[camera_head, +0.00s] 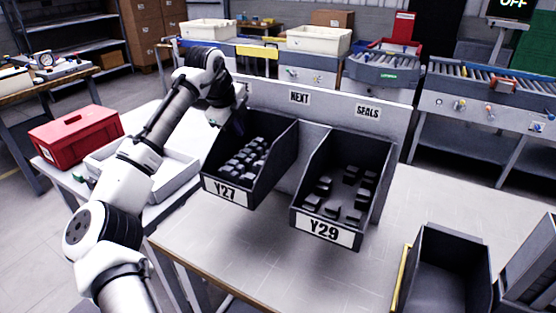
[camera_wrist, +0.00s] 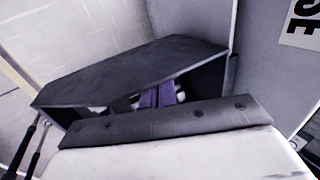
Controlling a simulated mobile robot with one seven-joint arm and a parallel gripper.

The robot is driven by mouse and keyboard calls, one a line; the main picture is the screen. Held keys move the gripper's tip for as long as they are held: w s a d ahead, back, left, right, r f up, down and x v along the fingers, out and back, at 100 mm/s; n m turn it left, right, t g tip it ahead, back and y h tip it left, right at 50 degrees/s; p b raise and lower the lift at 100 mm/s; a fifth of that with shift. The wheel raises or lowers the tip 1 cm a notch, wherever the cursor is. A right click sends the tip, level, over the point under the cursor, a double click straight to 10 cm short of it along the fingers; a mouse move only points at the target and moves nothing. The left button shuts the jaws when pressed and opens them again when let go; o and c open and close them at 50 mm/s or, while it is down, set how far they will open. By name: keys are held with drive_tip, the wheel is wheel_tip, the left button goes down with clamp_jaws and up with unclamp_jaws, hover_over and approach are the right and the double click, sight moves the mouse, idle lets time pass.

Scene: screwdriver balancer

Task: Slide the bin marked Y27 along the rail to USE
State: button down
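The dark bin marked Y27 (camera_head: 227,191) hangs at the left part of the upright grey rail panel (camera_head: 318,135) and holds several small dark pieces. The NEXT sign (camera_head: 299,97) is above and right of it. The end letters of a sign, "SE" (camera_wrist: 303,22), show at the upper right in the wrist view; my arm covers that part of the panel in the head view. My gripper (camera_head: 238,121) is at the back left of Y27. In the wrist view a dark bin wall (camera_wrist: 125,75) lies close ahead, and the finger opening is hidden.
A second bin marked Y29 (camera_head: 324,229), under the SEALS sign (camera_head: 367,112), sits right of Y27 with a gap between. An empty dark bin (camera_head: 447,274) stands at the lower right of the worktable (camera_head: 240,255). A white tray (camera_head: 178,180) and red toolbox (camera_head: 76,137) are left.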

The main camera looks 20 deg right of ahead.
drive_tip(key=w+a+p, duration=0.6)
drive_tip(key=w+p, duration=0.2)
drive_tip(key=shift+w+a+p, duration=0.25)
drive_tip(key=shift+a+p, duration=0.05)
drive_tip(key=shift+a, duration=0.05)
idle(1.1)
drive_tip(key=shift+s+d, duration=0.1)
drive_tip(key=s+a+r, duration=0.1)
drive_tip(key=s+r, duration=0.2)
drive_tip(key=r, duration=0.3)
drive_tip(key=shift+s+r, duration=0.15)
drive_tip(key=shift+s, duration=0.1)
idle(0.5)
idle(0.5)
